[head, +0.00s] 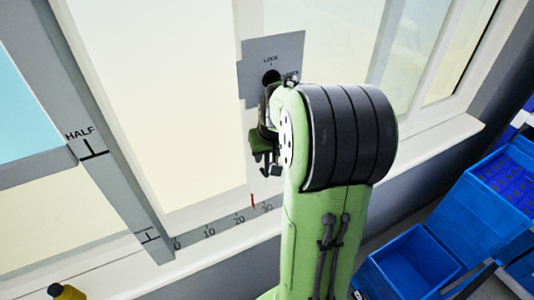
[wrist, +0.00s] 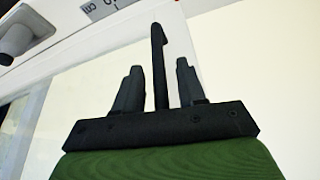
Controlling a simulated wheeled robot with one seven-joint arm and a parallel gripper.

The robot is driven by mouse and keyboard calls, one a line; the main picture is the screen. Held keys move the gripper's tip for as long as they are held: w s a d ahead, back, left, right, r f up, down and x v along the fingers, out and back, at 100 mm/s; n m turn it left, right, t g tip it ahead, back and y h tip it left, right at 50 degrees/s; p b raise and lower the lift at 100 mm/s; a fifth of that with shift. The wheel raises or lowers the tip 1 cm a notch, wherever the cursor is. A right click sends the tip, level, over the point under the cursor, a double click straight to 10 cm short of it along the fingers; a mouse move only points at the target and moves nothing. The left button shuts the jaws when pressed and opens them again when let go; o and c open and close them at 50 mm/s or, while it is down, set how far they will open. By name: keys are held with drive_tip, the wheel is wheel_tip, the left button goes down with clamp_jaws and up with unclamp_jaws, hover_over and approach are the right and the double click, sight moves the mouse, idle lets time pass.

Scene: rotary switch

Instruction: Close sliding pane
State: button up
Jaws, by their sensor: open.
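The sliding pane (head: 165,100) is a large pale panel in a light frame in the head view. A grey plate (head: 288,52) marked LOCK, with a dark round knob (head: 271,77), is on its right upright. A red mark (head: 252,199) stands between 20 and 30 on the bottom scale (head: 208,232). My green and black gripper (head: 265,140) is just below the knob, partly hidden by my arm. In the wrist view my gripper (wrist: 156,70) has its fingers apart, with a slim dark upright bar (wrist: 159,45) between them. I cannot tell whether they touch it.
A grey upright (head: 90,130) marked HALF stands left of the pane. Blue crates (head: 412,262) are on the floor at lower right. A yellow object with a dark top (head: 66,292) is at the lower left edge. A grey rounded part (wrist: 25,35) shows at upper left in the wrist view.

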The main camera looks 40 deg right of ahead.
clamp_jaws()
drive_tip(key=shift+r, duration=0.1)
drive_tip(key=w+a+b, duration=0.1)
drive_tip(key=w+a, duration=0.2)
drive_tip(key=a, duration=0.7)
drive_tip(key=w+a+b, duration=0.1)
drive_tip(key=w+a, duration=0.2)
drive_tip(key=a, duration=0.8)
drive_tip(key=shift+a, duration=0.15)
unclamp_jaws()
drive_tip(key=shift+w, duration=0.1)
